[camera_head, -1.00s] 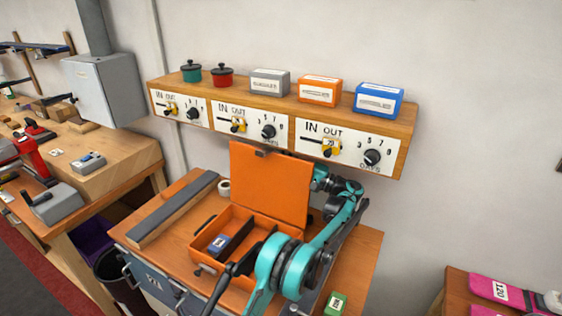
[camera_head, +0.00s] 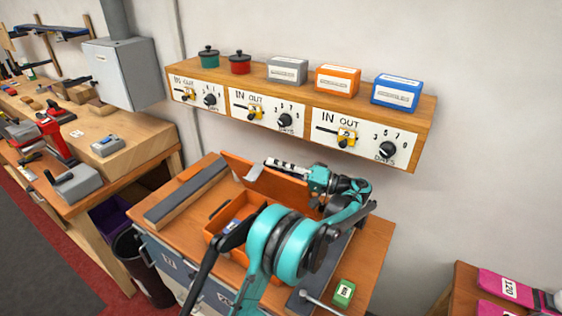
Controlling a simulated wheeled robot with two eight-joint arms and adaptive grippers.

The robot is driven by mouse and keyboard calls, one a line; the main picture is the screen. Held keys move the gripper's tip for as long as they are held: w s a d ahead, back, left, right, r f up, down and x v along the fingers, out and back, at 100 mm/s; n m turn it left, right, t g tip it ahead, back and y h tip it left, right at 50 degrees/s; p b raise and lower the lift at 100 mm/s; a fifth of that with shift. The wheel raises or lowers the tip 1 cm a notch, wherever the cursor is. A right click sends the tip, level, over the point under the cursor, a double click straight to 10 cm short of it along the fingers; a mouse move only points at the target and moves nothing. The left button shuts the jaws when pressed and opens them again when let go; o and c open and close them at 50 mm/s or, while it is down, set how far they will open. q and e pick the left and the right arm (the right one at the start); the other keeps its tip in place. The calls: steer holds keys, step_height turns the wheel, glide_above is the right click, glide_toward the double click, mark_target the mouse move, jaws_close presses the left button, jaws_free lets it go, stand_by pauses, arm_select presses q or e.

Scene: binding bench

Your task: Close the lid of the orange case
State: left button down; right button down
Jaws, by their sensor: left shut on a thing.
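My left gripper (camera_head: 272,163) is at the lid's upper edge, shut on the lid. My teal left arm hides much of the case and the lid's right part. My right gripper is not in view.
A grey bar (camera_head: 187,191) lies left of the case, and a green box (camera_head: 344,292) lies at the front right. A shelf with dials (camera_head: 315,108) hangs on the wall behind, carrying pots and boxes. Another bench (camera_head: 120,150) stands at left.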

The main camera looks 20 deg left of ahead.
arm_select(q)
steer(key=shift+s, duration=0.3)
steer(key=c, duration=1.3)
jaws_free()
steer(key=shift+f, duration=0.1)
steer(key=shift+o, duration=0.2)
steer(key=d, duration=0.5)
steer(key=w+d+f, duration=0.1)
steer(key=d, duration=0.1)
steer(key=shift+d, duration=0.15)
